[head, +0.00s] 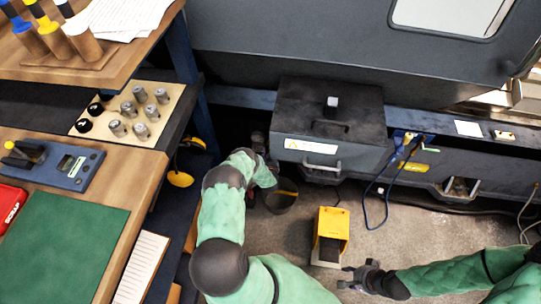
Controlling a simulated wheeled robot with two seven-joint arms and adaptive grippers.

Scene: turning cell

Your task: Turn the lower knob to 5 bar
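I cannot make out the lower knob or a bar scale in the head view. My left arm reaches up beside the workbench. Its end is in dark shadow left of the grey box (328,112) on the machine, and the fingers there are too dark and covered to read. I cannot tell whether they touch anything. My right gripper (345,277) is at the lower right, above the floor just below the yellow foot pedal (333,222). Its fingers are apart with nothing between them.
The workbench (150,170) is on the left, with a beige tool board (165,128), a blue device (75,168) and a green mat (60,245). A dark round container (281,198) stands beside my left forearm. A blue cable (366,205) hangs from the machine.

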